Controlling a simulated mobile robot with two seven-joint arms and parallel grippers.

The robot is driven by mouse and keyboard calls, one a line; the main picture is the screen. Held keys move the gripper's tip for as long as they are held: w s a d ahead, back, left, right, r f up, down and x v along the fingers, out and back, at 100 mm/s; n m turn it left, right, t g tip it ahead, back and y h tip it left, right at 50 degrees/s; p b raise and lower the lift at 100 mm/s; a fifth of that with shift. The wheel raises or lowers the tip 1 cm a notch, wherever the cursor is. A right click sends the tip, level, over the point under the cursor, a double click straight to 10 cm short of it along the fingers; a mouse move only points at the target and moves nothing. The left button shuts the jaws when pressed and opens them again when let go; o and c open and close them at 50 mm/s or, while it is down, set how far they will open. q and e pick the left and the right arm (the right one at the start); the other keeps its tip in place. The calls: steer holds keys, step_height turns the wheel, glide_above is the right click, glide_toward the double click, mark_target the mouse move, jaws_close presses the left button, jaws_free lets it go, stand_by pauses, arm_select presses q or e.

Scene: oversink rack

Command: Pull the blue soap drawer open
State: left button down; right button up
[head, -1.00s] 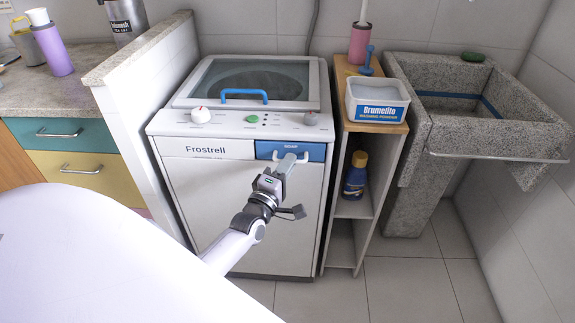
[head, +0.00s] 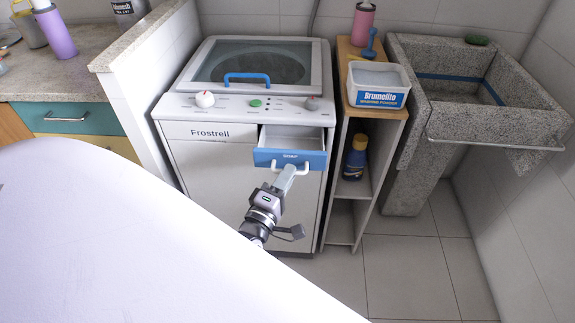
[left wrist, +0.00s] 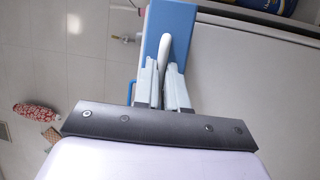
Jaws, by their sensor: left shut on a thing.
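The blue soap drawer (head: 290,158) is in the upper right front of the white Frostrell washing machine (head: 215,160) and stands pulled out, its pale inside showing empty in the head view. Its blue front also shows in the left wrist view (left wrist: 183,18). My left gripper (head: 288,172) is in front of it, shut on the white drawer handle (head: 304,168). In the left wrist view the fingers (left wrist: 163,82) close around the handle (left wrist: 165,48). My right gripper is not in view.
A narrow shelf unit (head: 337,215) stands right of the machine, with a Brumelito washing powder box (head: 378,90) on top and a blue bottle (head: 355,160) inside. A stone sink (head: 408,140) is further right. A counter (head: 65,75) is at left. Floor is free at the lower right.

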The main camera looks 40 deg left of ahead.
arm_select(q)
steer(key=c, duration=1.2)
jaws_free()
steer(key=v, duration=0.7)
steer(key=s+d+f+m+g+h+p, duration=0.1)
steer(key=s+d+m+g, duration=0.3)
steer(key=m, duration=0.6)
steer(key=s+d+f+m+g+h+p, duration=0.2)
steer(key=s+d+f+m+g+h, duration=0.2)
steer(key=m, duration=0.7)
steer(key=shift+s+d+f+g, duration=0.3)
steer(key=shift+s+g, duration=0.2)
steer(key=shift+s, duration=0.5)
